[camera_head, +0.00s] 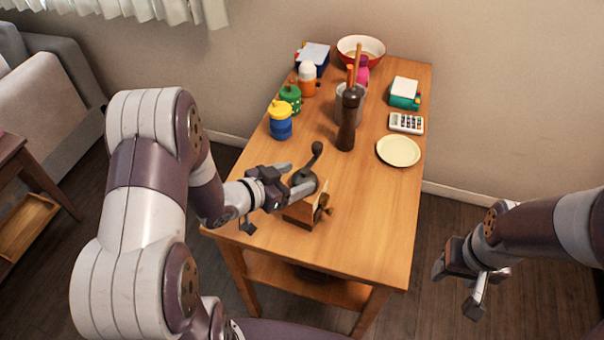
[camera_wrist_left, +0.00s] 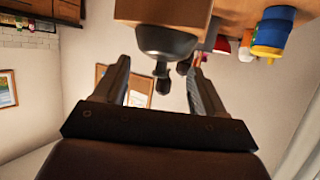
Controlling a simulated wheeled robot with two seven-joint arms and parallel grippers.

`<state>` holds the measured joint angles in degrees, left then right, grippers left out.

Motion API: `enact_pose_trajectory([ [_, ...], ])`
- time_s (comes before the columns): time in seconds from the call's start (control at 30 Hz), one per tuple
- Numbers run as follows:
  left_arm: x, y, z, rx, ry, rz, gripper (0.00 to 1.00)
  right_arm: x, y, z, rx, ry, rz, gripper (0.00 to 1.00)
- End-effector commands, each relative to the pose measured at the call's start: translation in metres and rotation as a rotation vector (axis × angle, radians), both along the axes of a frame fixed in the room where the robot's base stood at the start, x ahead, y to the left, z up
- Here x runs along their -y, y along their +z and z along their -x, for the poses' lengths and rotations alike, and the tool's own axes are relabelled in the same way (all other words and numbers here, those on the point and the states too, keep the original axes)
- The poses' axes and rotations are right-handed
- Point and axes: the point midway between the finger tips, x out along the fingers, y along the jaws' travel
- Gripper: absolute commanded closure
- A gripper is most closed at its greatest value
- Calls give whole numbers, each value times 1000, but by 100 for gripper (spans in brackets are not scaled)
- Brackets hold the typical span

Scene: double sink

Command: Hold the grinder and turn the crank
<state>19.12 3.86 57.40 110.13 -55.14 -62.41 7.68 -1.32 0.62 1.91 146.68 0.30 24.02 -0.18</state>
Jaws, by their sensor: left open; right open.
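The grinder (camera_head: 304,207) stands on the near part of the wooden table, with a wooden box body, a dark metal top and a crank (camera_head: 316,152) rising from it. My left gripper (camera_head: 288,178) is open at the left side of the grinder's top. In the left wrist view, the grinder's dark dome (camera_wrist_left: 167,40) and crank parts show beyond and between the two open fingers (camera_wrist_left: 160,85). I cannot tell whether the fingers touch it. My right gripper (camera_head: 474,290) is open and empty, off the table's right side, above the floor.
A dark pepper mill (camera_head: 348,122), a grey utensil holder, a blue and yellow jar (camera_head: 280,122), a green jar (camera_head: 290,96), a cream plate (camera_head: 398,151) and a calculator (camera_head: 406,123) stand farther back. The table's front right surface (camera_head: 370,220) is clear.

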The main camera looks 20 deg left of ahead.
Motion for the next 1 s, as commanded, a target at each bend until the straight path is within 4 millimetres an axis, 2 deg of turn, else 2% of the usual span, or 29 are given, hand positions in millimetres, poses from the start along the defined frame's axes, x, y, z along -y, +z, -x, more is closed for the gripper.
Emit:
enact_pose_trajectory([
  [0.2, 17, -12, -26, 0, -1, 0, 29, 0, 4, 0, 0, 0, 0, 43],
  [0.53, 20, -16, -32, 0, 2, -1, 29, 0, 4, 0, 0, 0, 0, 43],
  [0.57, 20, -16, -32, 0, 2, -1, 33, 0, 4, 0, 0, 0, 0, 43],
  [0.7, 20, -16, -32, 0, 2, -1, 78, 0, 4, 0, 0, 0, 0, 43],
  [0.77, 20, -16, -32, 0, 2, -1, 98, 0, 4, 0, 0, 0, 0, 43],
  [1.0, 20, -18, -30, -6, 2, -1, 100, 0, 4, 0, 0, 0, 0, 43],
])
